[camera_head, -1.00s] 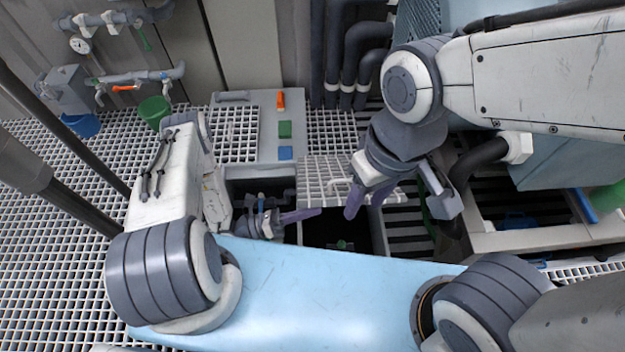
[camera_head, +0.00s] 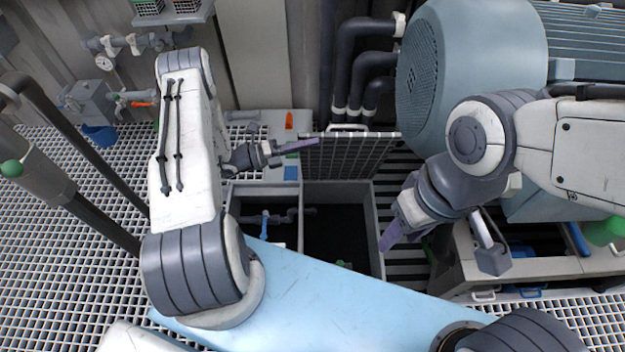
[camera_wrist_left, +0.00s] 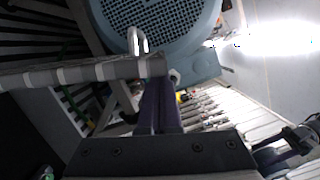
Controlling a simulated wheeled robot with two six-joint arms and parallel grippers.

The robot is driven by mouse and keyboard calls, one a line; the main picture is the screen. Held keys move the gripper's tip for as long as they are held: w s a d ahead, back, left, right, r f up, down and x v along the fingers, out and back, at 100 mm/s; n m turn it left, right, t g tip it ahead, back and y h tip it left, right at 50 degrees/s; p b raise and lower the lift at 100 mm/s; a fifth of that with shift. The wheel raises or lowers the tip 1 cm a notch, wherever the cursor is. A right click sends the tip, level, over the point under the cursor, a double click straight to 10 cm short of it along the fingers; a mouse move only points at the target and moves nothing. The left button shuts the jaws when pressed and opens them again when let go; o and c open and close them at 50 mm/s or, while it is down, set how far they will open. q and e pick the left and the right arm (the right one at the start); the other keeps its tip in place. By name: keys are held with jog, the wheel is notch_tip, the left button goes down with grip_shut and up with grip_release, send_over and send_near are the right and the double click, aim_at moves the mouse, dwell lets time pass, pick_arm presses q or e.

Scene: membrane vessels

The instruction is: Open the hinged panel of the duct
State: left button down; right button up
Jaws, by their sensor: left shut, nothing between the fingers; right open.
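The duct's hinged panel (camera_head: 350,158), a grating with a white handle (camera_head: 347,127) on its top edge, stands raised at the far end of the dark duct opening (camera_head: 335,220). In the left wrist view the panel (camera_wrist_left: 95,71) shows nearly edge-on, with its handle (camera_wrist_left: 137,41) sticking up. My left gripper (camera_head: 300,146) is shut and empty, its purple fingers by the panel's upper left side; I cannot tell whether they touch it. The fingers (camera_wrist_left: 158,105) also show in the left wrist view. My right gripper (camera_head: 393,232) is open and empty, right of the opening.
A second open compartment (camera_head: 262,210) with pipes lies left of the duct opening. A large blue-grey motor (camera_head: 470,75) stands at the back right. Dark bent pipes (camera_head: 362,70) rise behind the panel. A slatted floor gap (camera_head: 405,268) runs along the right side.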

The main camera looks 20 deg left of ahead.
pick_arm(q)
jog(key=w+a+r+n+b, duration=0.1)
jog(key=w+a+b, duration=0.1)
jog(key=w, duration=0.6)
jog(key=w+a+r+n+b, duration=0.1)
jog(key=w+a+n+b, duration=0.1)
jog(key=w, duration=0.6)
jog(key=shift+a+n+y+b, duration=0.3)
jog(key=shift+a+y+b, duration=0.1)
jog(key=shift+a+b, duration=0.5)
jog(key=shift+w, duration=0.1)
